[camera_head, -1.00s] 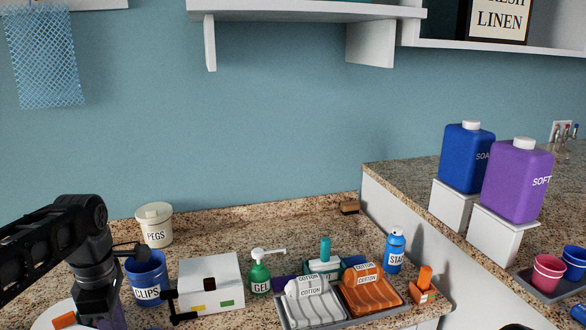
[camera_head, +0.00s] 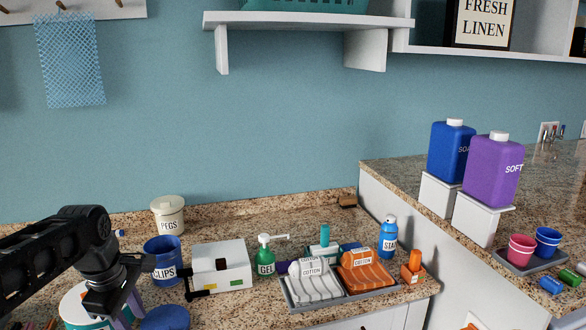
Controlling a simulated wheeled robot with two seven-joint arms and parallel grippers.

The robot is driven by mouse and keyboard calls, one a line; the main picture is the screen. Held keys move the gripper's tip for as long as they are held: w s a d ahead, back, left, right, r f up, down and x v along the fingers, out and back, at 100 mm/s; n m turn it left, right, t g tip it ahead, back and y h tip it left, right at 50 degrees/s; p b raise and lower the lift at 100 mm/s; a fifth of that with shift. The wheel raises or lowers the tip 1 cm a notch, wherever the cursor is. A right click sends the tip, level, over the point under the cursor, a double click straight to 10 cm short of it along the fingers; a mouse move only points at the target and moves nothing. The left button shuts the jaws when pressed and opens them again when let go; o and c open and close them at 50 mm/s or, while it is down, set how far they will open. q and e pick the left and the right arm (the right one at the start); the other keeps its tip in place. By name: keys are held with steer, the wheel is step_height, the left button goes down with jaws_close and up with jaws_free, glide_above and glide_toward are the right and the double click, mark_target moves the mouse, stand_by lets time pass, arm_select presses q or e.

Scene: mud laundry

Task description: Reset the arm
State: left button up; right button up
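My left arm comes in from the left edge, and its black gripper (camera_head: 122,302) points down at the lower left. It is in front of and partly over a white round container (camera_head: 77,310). The arm blocks the view of its fingertips, so I cannot tell whether it is open or holds anything. A blue CLIPS cup (camera_head: 164,266) stands just to its right, apart from the visible gripper body. My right gripper is not in view.
A PEGS bucket (camera_head: 168,217), white box (camera_head: 222,267), green GEL pump (camera_head: 264,258), tray (camera_head: 345,298) of folded cloths and blue spray can (camera_head: 388,238) crowd the counter. Bare granite shows behind the box.

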arm_select(q)
steer(key=w+d+f+m+t+h, duration=0.2)
steer(key=w+d+f+m+t, duration=0.1)
steer(key=w+d+f+m, duration=0.55)
steer(key=s+d+f+m+h, duration=0.1)
steer(key=s+d+f+m, duration=0.2)
steer(key=f, duration=0.6)
steer(key=s+d+f+m, duration=0.2)
steer(key=d+f, duration=0.3)
steer(key=f, duration=0.4)
steer(key=s+d+f+g, duration=0.1)
steer(key=s+d+f, duration=0.2)
steer(key=s+f, duration=0.2)
steer(key=s+d+f+m+g, duration=0.1)
steer(key=s+d+f, duration=0.3)
steer(key=s, duration=0.8)
steer(key=s+d+f+m+g+h, duration=0.1)
steer(key=s+d+f+g, duration=0.1)
steer(key=s+d+f, duration=0.2)
steer(key=s+f, duration=0.3)
steer(key=s, duration=0.1)
steer(key=shift+s+g, duration=0.15)
steer(key=shift+g, duration=0.25)
steer(key=shift+a+m, duration=0.1)
steer(key=shift+m, duration=0.15)
